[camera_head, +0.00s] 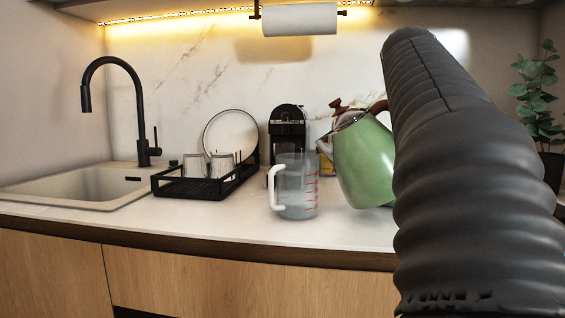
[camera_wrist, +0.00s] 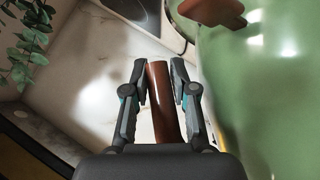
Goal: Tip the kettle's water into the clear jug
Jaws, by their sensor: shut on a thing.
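The green kettle (camera_head: 362,160) is tilted to the left, off the counter, with its spout at the upper right rim of the clear jug (camera_head: 297,188). The jug stands upright on the counter, with a white handle on its left and red marks on its right. I cannot make out a stream of water or the water level. In the wrist view, my gripper (camera_wrist: 159,84) is shut on the kettle's brown handle (camera_wrist: 163,105). The green kettle body (camera_wrist: 262,85) fills the right side there. In the head view my arm hides the gripper.
A black dish rack (camera_head: 200,190) with cups and a plate stands left of the jug, near the sink (camera_head: 75,188). A black coffee machine (camera_head: 288,128) is behind the jug. A potted plant (camera_head: 540,105) stands at the far right. The counter front is clear.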

